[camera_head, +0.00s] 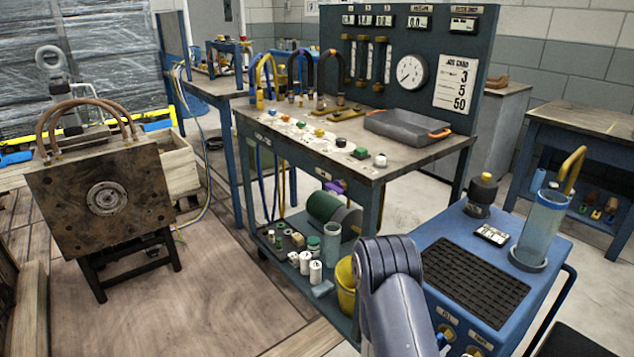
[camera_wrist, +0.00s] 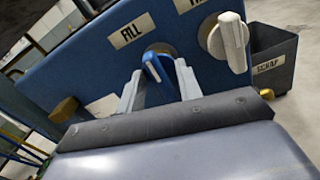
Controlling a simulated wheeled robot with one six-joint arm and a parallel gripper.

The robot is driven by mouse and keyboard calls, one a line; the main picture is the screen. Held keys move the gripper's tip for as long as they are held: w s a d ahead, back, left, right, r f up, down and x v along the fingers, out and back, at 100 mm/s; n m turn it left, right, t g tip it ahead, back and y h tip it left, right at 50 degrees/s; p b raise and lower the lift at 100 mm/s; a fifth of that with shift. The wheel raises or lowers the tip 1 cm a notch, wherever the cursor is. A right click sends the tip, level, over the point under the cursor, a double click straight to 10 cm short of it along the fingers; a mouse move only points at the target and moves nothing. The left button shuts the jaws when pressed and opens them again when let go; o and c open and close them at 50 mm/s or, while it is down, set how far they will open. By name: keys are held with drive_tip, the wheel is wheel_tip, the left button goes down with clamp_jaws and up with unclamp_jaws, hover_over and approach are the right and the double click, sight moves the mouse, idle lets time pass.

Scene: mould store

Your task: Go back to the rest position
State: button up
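In the wrist view, my gripper (camera_wrist: 160,84) has its two grey fingers spread apart. A blue lever handle (camera_wrist: 157,68) on a round base shows between them, under a label reading FILL (camera_wrist: 130,32). Gaps show beside the handle, but I cannot tell whether a finger touches it. A white lever handle (camera_wrist: 234,42) is on the same blue panel to the right. In the head view, my dark arm link shows at the bottom centre, beside the front of the blue cart (camera_head: 432,296); my fingers are hidden there.
A workbench (camera_head: 400,163) stands behind. A SCRAP bin (camera_wrist: 272,63) is right of the panel.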

drive_tip(key=s+a+m+p, duration=0.1)
drive_tip(key=s+a+m, duration=0.3)
drive_tip(key=s+a, duration=0.1)
drive_tip(key=shift+a+m, duration=0.3)
drive_tip(key=shift+a, duration=0.4)
drive_tip(key=shift+s, duration=0.15)
idle(0.4)
